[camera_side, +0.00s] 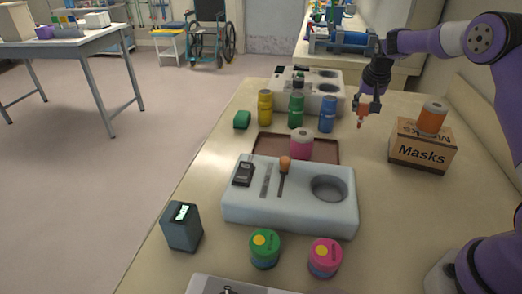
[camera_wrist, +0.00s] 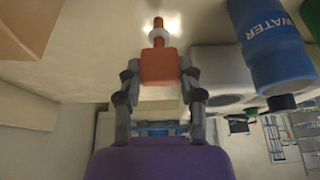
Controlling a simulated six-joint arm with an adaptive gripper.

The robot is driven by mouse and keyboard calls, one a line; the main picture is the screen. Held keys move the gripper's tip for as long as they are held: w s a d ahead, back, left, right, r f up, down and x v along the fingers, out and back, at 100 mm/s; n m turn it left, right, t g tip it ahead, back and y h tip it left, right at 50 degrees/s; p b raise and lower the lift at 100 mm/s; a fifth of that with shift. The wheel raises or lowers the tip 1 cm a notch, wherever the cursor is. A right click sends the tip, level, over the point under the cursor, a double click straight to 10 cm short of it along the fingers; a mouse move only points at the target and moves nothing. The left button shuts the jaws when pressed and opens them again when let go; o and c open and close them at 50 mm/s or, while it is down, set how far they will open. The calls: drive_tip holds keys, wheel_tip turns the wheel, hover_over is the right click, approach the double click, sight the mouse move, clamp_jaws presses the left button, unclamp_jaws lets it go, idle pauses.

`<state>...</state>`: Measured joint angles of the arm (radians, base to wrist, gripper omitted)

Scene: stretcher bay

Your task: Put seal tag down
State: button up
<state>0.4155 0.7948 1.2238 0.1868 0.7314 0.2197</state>
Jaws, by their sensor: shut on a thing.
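The seal tag (camera_side: 362,113) is a small orange-red piece with a thin stem. My gripper (camera_side: 368,102) is shut on it and holds it above the bench, right of the blue bottle and left of the Masks box. In the wrist view the tag's block (camera_wrist: 158,66) sits between the two fingers of my gripper (camera_wrist: 159,78), with its stem (camera_wrist: 158,30) pointing away toward the pale bench top. I cannot tell exactly how far the stem's end is from the surface.
The Masks box (camera_side: 422,153) carries an orange roll (camera_side: 432,118). A blue bottle (camera_side: 328,114), green bottle (camera_side: 296,110) and yellow bottle (camera_side: 265,107) stand left of my gripper. A brown tray (camera_side: 265,144) holds a pink roll (camera_side: 302,144). The bench (camera_side: 378,215) is clear in front of the box.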

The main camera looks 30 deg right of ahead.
drive_tip(key=shift+f, duration=0.3)
drive_tip(key=shift+f, duration=0.2)
drive_tip(key=o, duration=0.8)
drive_tip(key=shift+o, duration=0.2)
